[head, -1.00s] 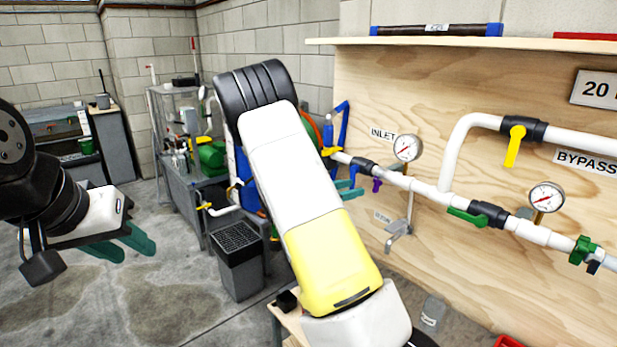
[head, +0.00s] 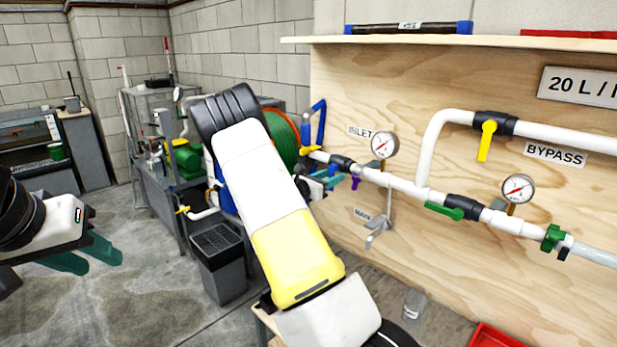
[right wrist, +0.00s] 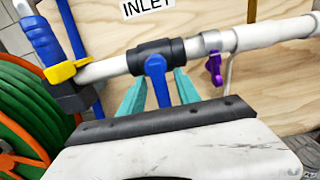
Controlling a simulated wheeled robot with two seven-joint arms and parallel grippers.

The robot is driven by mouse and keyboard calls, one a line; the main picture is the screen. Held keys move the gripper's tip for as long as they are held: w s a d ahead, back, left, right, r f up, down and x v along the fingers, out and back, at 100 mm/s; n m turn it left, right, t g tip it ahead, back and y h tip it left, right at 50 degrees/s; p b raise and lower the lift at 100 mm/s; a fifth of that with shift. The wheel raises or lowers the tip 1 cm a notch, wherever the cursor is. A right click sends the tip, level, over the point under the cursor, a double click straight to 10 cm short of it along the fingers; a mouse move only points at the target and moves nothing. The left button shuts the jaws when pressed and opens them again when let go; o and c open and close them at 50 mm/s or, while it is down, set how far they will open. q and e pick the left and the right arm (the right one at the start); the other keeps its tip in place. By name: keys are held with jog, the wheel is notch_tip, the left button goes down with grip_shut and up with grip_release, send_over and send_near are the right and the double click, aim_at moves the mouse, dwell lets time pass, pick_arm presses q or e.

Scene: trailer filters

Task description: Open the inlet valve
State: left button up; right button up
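The inlet valve has a black body (right wrist: 156,57) on the white pipe, just below the INLET label (right wrist: 147,6). Its blue handle (right wrist: 157,82) points down the picture, crosswise to the pipe. In the head view the valve body (head: 341,162) shows beyond my right arm. My right gripper (right wrist: 157,92) is open, one teal finger on each side of the blue handle, with gaps visible. In the head view the right gripper (head: 325,179) is mostly hidden by my arm. My left gripper (head: 83,257) is open and empty at the far left, over the floor.
A purple-handled small valve (right wrist: 214,66) hangs right of the inlet valve. A blue lever with a yellow part (right wrist: 60,72) and a green hose reel (right wrist: 30,115) are at left. A gauge (head: 384,145), yellow bypass handle (head: 487,141) and green handle (head: 443,211) lie further right.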

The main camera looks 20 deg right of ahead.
grip_shut()
dwell(1.4)
